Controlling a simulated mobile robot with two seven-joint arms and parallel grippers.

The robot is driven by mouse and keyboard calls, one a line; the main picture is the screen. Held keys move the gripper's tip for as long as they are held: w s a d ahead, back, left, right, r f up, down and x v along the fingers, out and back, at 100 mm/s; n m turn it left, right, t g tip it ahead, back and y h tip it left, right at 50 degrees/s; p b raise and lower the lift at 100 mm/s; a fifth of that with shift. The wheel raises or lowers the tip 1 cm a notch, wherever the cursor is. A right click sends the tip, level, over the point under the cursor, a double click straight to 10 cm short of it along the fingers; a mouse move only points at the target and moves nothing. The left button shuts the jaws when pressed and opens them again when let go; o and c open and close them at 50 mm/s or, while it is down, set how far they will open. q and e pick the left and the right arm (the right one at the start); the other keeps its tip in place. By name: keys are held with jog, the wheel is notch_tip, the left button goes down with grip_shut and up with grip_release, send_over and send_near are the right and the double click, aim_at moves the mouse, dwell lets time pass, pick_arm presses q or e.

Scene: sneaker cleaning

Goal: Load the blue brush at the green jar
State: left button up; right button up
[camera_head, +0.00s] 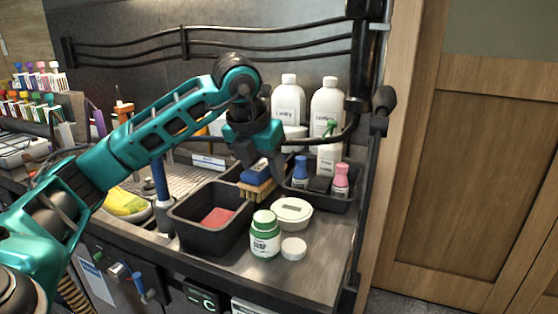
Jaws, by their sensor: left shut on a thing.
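My left gripper (256,150) comes in from the left on a teal arm. It is shut on the blue brush (256,174), which has a blue back and tan bristles pointing down. The brush is above and behind the green jar (264,236), apart from it in the picture. The jar is white and green and stands on the counter near the front. A round white lid (293,248) lies beside it on the right. The gripper's fingers partly hide the brush's top. My right gripper is not in view.
A dark bin (183,232) with a pink item inside stands left of the jar. A white round tub (291,214) sits just behind the jar. A dark tray (336,204) with small bottles stands at the back right. Two white bottles (289,100) stand farther back. A metal rail (362,150) borders the right.

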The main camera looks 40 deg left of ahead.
aim_at(264, 194)
pick_arm(q)
jog(key=shift+f+b, duration=2.1)
jog(key=shift+f, duration=0.25)
jog(key=shift+f+b, duration=0.3)
jog(key=shift+f, duration=0.3)
jog(key=shift+f+b, duration=0.2)
jog(key=shift+b, duration=0.15)
jog(key=shift+f+b, duration=0.3)
jog(key=shift+f, duration=0.1)
jog(key=shift+s+f, duration=0.1)
